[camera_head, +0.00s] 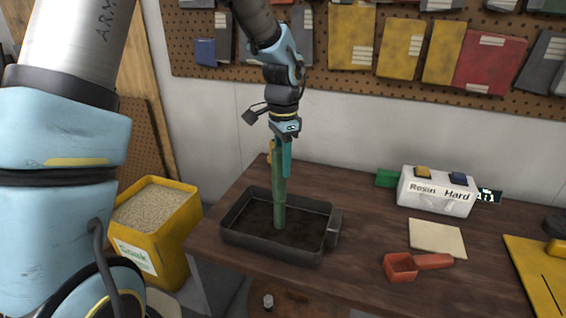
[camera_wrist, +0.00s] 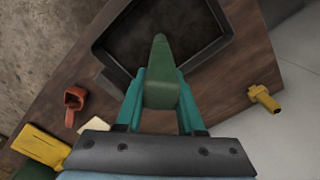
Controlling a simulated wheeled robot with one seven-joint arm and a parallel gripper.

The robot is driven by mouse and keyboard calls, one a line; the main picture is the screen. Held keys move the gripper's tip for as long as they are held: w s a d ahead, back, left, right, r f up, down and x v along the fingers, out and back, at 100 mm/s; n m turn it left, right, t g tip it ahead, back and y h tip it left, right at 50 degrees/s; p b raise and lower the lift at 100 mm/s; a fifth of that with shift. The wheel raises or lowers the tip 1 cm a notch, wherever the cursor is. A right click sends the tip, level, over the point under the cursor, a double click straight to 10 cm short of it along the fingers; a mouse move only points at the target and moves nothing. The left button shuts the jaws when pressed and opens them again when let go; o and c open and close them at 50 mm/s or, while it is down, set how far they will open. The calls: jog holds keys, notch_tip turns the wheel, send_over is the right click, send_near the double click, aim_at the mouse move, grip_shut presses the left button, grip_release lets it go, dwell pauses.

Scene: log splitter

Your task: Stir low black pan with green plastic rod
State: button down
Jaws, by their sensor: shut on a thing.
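The low black pan (camera_head: 239,236) sits on the left part of the brown table and holds a dark material. My gripper (camera_head: 281,165) is above the pan, pointing down, and shut on the green plastic rod (camera_head: 279,206). The rod stands nearly upright, with its lower end inside the pan near the middle. I cannot tell how deep the tip is in the contents. In the wrist view, the rod (camera_wrist: 160,80) is between the teal fingers and points toward the pan (camera_wrist: 112,68).
A red scoop (camera_head: 402,267), a pale square (camera_head: 437,238) and a white "Resin Hard" box (camera_head: 437,191) are to the right on the table (camera_head: 340,280). A yellow bin (camera_head: 158,229) of granules stands left of the table. A yellow thing (camera_wrist: 264,97) is beside the pan.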

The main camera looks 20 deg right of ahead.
jog(key=shift+r, duration=3.55)
jog(key=shift+r, duration=2.5)
